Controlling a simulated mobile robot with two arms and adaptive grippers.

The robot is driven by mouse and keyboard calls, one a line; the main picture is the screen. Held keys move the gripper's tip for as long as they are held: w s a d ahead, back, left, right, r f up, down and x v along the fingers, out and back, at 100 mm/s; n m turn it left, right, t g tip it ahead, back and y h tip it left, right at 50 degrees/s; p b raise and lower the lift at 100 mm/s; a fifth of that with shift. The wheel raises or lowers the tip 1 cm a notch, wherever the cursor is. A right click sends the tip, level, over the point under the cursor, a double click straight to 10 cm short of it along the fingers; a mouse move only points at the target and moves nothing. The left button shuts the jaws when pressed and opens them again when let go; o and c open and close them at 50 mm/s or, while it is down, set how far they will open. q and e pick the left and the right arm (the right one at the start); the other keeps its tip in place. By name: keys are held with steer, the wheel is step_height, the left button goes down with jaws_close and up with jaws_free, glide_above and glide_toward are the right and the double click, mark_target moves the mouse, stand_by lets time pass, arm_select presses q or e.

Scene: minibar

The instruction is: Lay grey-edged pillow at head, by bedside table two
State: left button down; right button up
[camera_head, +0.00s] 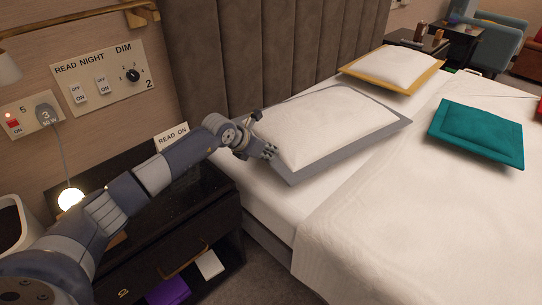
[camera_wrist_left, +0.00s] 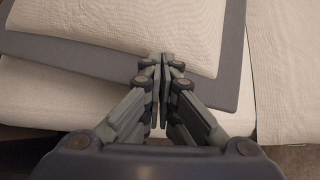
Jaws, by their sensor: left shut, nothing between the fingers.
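The grey-edged pillow (camera_head: 325,125) lies flat on the bed (camera_head: 330,205) at the headboard end, on the side by the near bedside table. My left gripper (camera_head: 270,151) is at the pillow's near left edge. In the left wrist view, my left gripper (camera_wrist_left: 164,62) is shut with its fingertips together over the grey border of the pillow (camera_wrist_left: 130,20). Nothing shows between the fingers. Whether the tips touch the border is hard to tell. The bedside table (camera_head: 190,215), dark with a drawer, stands below the panel marked 2. My right gripper is not in view.
A yellow-edged pillow (camera_head: 392,70) lies at the far side of the headboard (camera_head: 265,50). A teal cushion (camera_head: 477,133) lies further down the bed. A READ ON sign (camera_head: 172,136) and a glowing lamp (camera_head: 70,198) stand around the bedside table.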

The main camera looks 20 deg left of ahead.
arm_select(q)
steer(key=p+v, duration=0.1)
steer(key=v, duration=0.7)
steer(key=shift+w+r, duration=0.15)
steer(key=shift+w, duration=0.15)
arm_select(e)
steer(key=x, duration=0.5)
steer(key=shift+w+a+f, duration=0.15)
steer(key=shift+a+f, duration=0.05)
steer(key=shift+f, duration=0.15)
arm_select(q)
steer(key=shift+a, duration=0.1)
